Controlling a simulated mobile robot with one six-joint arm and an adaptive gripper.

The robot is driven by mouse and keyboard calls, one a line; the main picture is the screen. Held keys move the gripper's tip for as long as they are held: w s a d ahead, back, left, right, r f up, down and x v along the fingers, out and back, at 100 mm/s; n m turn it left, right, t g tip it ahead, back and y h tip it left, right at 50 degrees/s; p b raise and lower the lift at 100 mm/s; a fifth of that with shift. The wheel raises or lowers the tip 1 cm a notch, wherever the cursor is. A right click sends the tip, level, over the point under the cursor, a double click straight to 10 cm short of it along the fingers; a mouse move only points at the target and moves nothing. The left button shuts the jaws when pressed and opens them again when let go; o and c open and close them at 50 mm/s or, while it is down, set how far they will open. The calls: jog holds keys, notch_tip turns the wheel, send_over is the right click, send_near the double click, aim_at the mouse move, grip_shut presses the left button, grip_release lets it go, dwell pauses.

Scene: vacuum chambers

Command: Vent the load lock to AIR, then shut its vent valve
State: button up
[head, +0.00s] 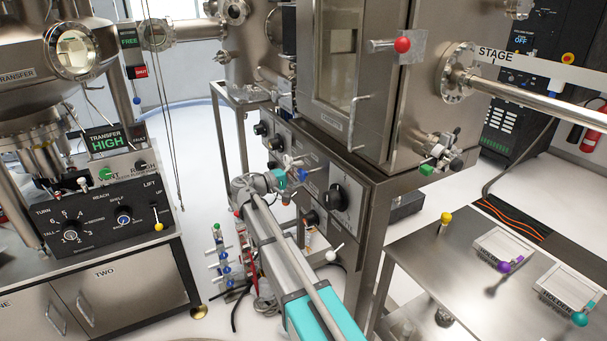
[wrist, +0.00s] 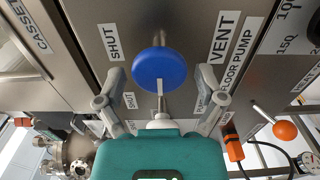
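A round blue knob (wrist: 159,68) on a thin stem stands out from the grey load lock panel (wrist: 92,30) in the wrist view. SHUT is printed to its left and VENT (wrist: 223,38) to its right, with FLOOR PUMP beyond. My gripper (wrist: 160,80) is open, with one finger on each side of the knob and gaps visible between. In the head view my gripper (head: 293,174) is at the front panel under the load lock chamber (head: 340,60), and hides part of it. A second SHUT label sits lower, partly behind the left finger.
A black dial (head: 335,196) is just right of my gripper. An orange ball handle (wrist: 285,130) stands to the right in the wrist view. A steel table (head: 440,245) is at right, and the transfer control box (head: 95,215) at left.

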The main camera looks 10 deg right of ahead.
dwell(0.3)
jog(key=shift+s, duration=0.1)
jog(key=shift+s+a, duration=0.15)
jog(key=shift+a, duration=0.2)
jog(key=v, duration=1.1)
jog(key=s+d+f+m+g+y+p, duration=0.1)
jog(key=s+d+f+g+y+p, duration=0.5)
jog(key=s+d, duration=0.65)
jog(key=s+f+m+y+p, duration=0.2)
jog(key=s+y+p, duration=0.2)
jog(key=s+y, duration=0.7)
jog(key=shift+s+f+m, duration=0.25)
jog(key=shift+s+m, duration=0.15)
jog(key=shift+s, duration=0.8)
